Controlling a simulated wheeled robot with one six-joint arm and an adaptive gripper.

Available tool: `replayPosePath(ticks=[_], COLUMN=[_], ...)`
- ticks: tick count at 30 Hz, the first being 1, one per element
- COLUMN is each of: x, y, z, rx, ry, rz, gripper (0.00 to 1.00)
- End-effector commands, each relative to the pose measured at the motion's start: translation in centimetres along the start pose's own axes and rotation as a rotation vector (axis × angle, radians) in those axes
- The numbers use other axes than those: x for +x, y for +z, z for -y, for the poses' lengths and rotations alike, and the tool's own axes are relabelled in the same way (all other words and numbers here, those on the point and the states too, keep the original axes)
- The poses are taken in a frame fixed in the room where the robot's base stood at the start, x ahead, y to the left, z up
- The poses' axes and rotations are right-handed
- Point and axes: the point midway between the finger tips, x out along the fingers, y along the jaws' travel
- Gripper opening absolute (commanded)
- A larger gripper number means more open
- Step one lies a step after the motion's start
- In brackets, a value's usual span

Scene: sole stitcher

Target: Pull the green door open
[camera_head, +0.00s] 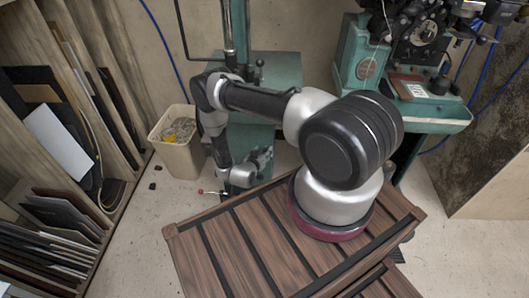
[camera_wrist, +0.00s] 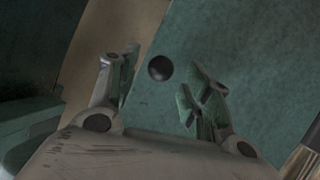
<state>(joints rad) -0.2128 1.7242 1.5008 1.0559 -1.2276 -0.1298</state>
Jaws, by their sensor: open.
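The green door (camera_wrist: 245,50) fills the middle and right of the wrist view as a flat, worn green panel. A dark round knob (camera_wrist: 160,68) sits near its left edge. My gripper (camera_wrist: 165,85) is open and empty, with one finger on each side of the knob in the picture. How far the fingertips are from the knob is hard to tell.
A beige bin (camera_head: 178,155) stands left of my arm. A wooden rack (camera_head: 75,130) with sheets is at the left. A second green machine (camera_head: 415,110) is at the right. A brown slatted platform (camera_head: 245,250) lies in front. Pale floor (camera_head: 145,225) is open between rack and platform.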

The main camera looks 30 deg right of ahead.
Motion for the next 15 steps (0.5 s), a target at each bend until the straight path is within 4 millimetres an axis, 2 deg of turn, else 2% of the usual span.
replayPosePath(ticks=[5,13,15], x=[1.6,1.8,1.8], y=[0.0,0.0,0.0], z=[0.0,0.0,0.0], rx=[0.0,-0.001,-0.001], ry=[0.0,-0.001,-0.001], rz=[0.002,0.002,0.002], gripper=[0.49,0.49,0.38])
